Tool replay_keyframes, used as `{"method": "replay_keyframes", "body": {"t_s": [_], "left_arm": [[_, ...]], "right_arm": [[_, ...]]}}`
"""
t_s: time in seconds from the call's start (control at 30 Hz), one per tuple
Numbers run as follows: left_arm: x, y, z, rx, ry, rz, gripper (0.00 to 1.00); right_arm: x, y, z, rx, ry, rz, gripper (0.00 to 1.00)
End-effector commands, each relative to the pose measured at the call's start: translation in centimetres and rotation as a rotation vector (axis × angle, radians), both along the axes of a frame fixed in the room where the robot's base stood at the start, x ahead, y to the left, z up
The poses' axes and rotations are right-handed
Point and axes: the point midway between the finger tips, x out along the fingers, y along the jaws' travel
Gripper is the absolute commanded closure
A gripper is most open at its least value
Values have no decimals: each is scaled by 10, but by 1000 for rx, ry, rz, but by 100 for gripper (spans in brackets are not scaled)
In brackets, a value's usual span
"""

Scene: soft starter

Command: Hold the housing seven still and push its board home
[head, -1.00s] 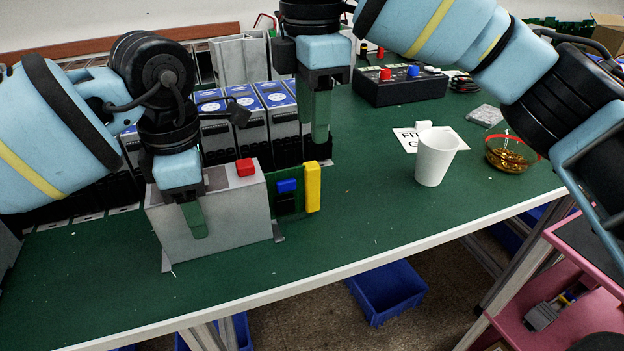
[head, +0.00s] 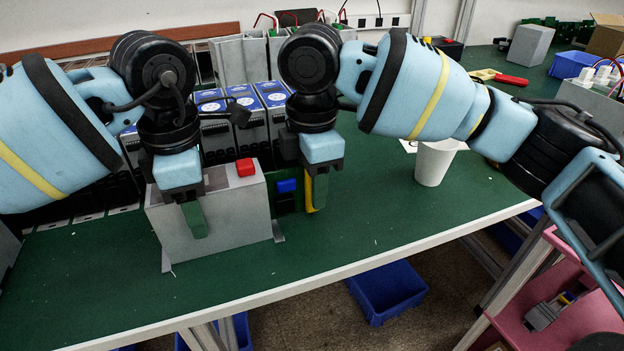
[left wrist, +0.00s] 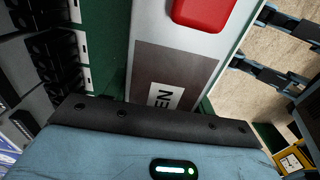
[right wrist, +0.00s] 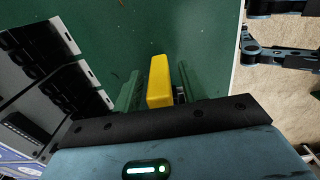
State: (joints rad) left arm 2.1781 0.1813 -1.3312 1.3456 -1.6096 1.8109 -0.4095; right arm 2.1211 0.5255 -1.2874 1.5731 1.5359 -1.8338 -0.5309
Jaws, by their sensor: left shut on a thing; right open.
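The housing seven (head: 236,221) is a pale grey box with a red button (head: 245,167) on top, standing near the front of the bench. The left wrist view shows its red button (left wrist: 203,12) and a dark label with the letters "EN" (left wrist: 163,97). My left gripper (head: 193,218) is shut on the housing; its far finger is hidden. The board (head: 286,203), green with a blue block, sticks out of the housing's right side and ends in a yellow piece. My right gripper (head: 315,192) is open, pointing down, with its fingers on either side of the yellow piece (right wrist: 159,82).
A row of grey and black units with blue tops (head: 243,97) stands close behind the housing. A white cup (head: 434,163) stands to the right, near my right forearm. The green bench (head: 370,218) is clear in front, up to its pale front edge.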

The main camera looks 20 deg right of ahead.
Motion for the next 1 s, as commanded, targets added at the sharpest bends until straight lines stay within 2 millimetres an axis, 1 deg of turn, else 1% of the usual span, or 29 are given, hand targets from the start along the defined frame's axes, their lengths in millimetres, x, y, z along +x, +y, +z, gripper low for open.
{"method": "replay_keyframes", "body": {"t_s": [0.17,0.2,0.5,0.53,0.77,0.87,1.0], "left_arm": [[0,0,1,-1,-1,0,80],[0,0,1,-1,-1,0,80],[0,0,1,-1,-1,0,80],[0,0,1,-1,-1,0,80],[0,0,1,-1,-1,0,80],[0,0,1,-1,-1,0,80],[0,0,1,0,-1,-1,80]], "right_arm": [[0,0,0,0,0,0,58],[0,0,0,0,0,0,60],[0,0,0,0,0,0,99],[0,0,0,0,0,0,100],[0,1,0,0,0,1,100],[0,8,0,1,0,4,100],[0,25,0,0,1,5,100]]}}
